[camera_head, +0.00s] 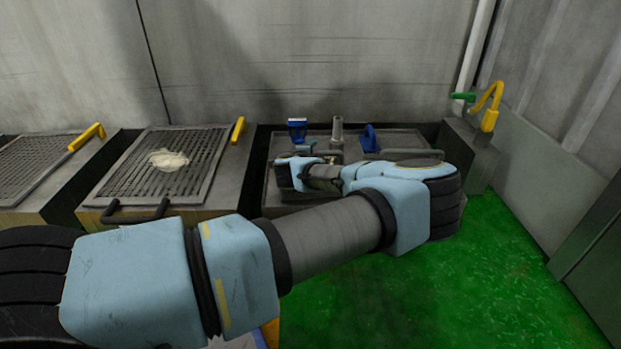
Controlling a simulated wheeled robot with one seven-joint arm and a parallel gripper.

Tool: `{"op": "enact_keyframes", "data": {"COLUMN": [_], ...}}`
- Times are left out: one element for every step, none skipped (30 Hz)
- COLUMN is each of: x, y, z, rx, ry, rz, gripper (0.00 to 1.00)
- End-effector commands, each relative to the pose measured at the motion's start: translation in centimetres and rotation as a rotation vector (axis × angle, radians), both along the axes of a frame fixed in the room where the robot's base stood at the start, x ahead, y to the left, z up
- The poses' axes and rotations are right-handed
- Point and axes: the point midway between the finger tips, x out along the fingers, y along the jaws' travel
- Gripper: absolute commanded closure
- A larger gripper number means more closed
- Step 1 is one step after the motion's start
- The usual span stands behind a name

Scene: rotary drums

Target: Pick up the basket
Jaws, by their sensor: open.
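I cannot make out a sure basket. A flat mesh grate (130,180) with a raised rim lies on the left-centre stand, with a pale lump (168,160) on it. A black handle (136,212) shows at its front edge. My arm crosses the view from lower left, bends at right and folds back to the wrist over the right-centre dark tray (405,138). My gripper (318,155) is small and partly hidden there, open, to the right of the mesh grate and apart from it. Nothing shows between its fingers.
Blue fittings (298,130) and a grey upright post (337,130) stand at the tray's back. Another mesh grate (35,165) is at far left. Concrete wall closes the back; green floor (480,280) is clear at right.

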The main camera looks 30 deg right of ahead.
Motion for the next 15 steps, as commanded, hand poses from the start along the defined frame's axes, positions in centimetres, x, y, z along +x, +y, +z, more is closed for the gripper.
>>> {"op": "enact_keyframes", "data": {"x": [0.0, -0.01, -0.02, -0.01, -0.02, -0.02, -0.02, -0.02, -0.02, -0.02, -0.02, -0.03, -0.03, -0.03, -0.04], "y": [0.02, 0.03, 0.02, 0.03, 0.02, 0.03, 0.03, 0.03, 0.03, 0.03, 0.03, 0.03, 0.03, 0.03, 0.04], "z": [0.06, 0.06, 0.05, 0.05, 0.05, 0.05, 0.05, 0.05, 0.05, 0.05, 0.05, 0.04, 0.04, 0.04, 0.04], "rx": [0.0, 0.0, 0.0, 0.0, 0.0, 0.0, 0.0, 0.0, 0.0, 0.0, 0.0, 0.0, 0.0, 0.0, 0.0], "ry": [0.0, 0.0, 0.0, 0.0, 0.0, 0.0, 0.0, 0.0, 0.0, 0.0, 0.0, 0.0, 0.0, 0.0, 0.0], "rz": [0.0, 0.0, 0.0, 0.0, 0.0, 0.0, 0.0, 0.0, 0.0, 0.0, 0.0, 0.0, 0.0, 0.0, 0.0], "gripper": [0.43, 0.43, 0.45, 0.48, 0.52, 0.56, 0.59, 0.63, 0.67, 0.71, 0.74, 0.79, 0.82, 0.85, 0.9]}}
